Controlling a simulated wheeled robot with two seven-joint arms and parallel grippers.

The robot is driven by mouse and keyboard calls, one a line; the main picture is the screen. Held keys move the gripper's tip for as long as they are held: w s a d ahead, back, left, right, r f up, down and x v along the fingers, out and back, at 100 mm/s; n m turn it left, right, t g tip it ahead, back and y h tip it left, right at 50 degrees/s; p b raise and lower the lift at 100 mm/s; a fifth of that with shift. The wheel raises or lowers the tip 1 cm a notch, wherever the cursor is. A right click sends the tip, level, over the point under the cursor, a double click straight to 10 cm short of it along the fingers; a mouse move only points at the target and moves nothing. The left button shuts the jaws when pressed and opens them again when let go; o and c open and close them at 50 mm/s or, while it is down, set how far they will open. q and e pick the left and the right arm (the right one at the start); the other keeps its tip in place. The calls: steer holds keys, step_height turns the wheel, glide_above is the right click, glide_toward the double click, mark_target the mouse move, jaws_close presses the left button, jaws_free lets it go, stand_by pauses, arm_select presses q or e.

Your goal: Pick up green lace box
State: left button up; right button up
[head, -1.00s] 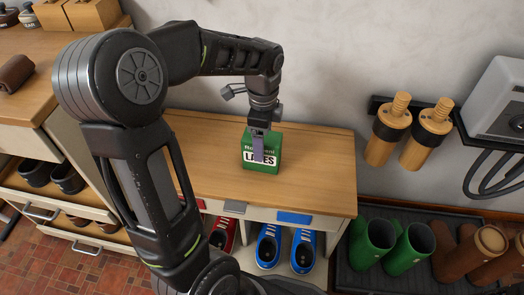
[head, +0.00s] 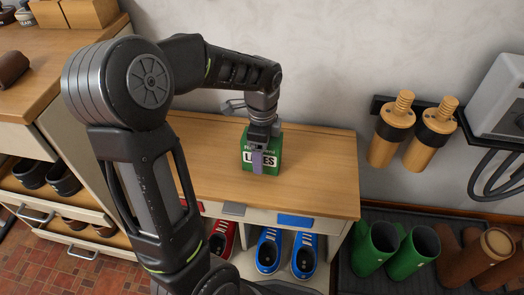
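The green lace box (head: 273,168), with a white label reading "LACES", stands upright on the wooden bench top. My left gripper (head: 257,160) points down at the box from above. One pale purple finger hangs in front of the box's label and covers part of the lettering. The other finger is hidden, so I cannot tell whether the fingers press on the box. My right gripper is not in view.
The wooden bench top (head: 310,175) is clear to the right of the box. Blue shoes (head: 268,250) and a red shoe (head: 222,238) sit below it. Green boots (head: 375,248) stand on a dark tray at right. Wooden-handled items (head: 392,130) hang on the wall.

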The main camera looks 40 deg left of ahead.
arm_select(q)
steer(key=c, duration=1.5)
step_height(320, 180, up, 10)
steer(key=p, duration=0.4)
